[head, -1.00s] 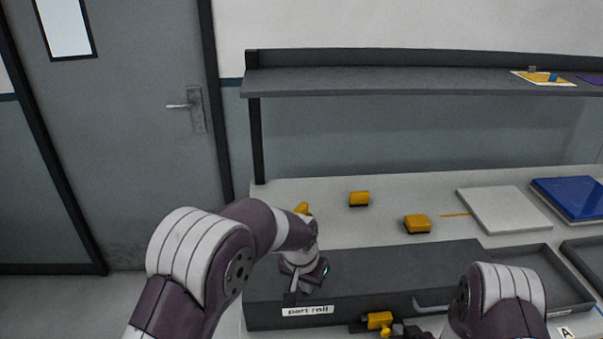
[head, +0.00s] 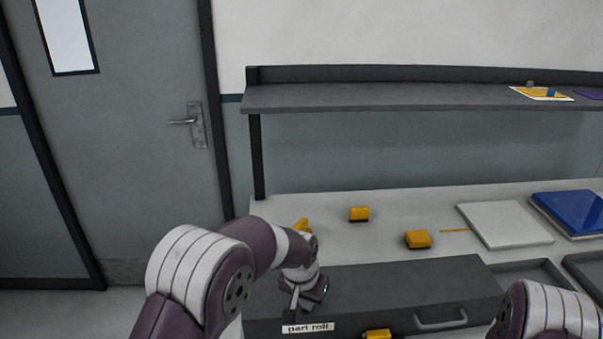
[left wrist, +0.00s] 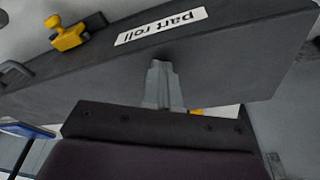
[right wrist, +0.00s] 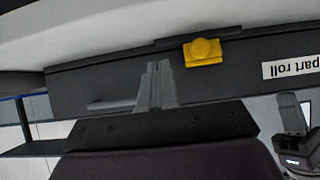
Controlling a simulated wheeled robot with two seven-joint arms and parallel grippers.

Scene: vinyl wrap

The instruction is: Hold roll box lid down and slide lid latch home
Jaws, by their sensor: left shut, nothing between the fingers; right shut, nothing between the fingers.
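The roll box is a long dark box with a closed-looking lid (head: 400,285) and a white "part roll" label (head: 308,328). Its yellow lid latch (head: 378,334) is on the front, cut off by the head view's lower edge; it shows whole in the left wrist view (left wrist: 68,34) and right wrist view (right wrist: 203,52). My left gripper (head: 295,303) is shut and empty at the lid's left end, by the label; I cannot tell whether it touches. My right gripper (right wrist: 155,68) is shut and empty near the box, between latch and handle, apart from the latch; the head view does not show it.
A grey handle (head: 440,321) sits on the box front, right of the latch. Two yellow blocks (head: 359,214) (head: 418,239) lie on the table behind the box. A white slab (head: 504,224) and a blue one (head: 572,212) lie at the right. A shelf (head: 400,97) spans the back.

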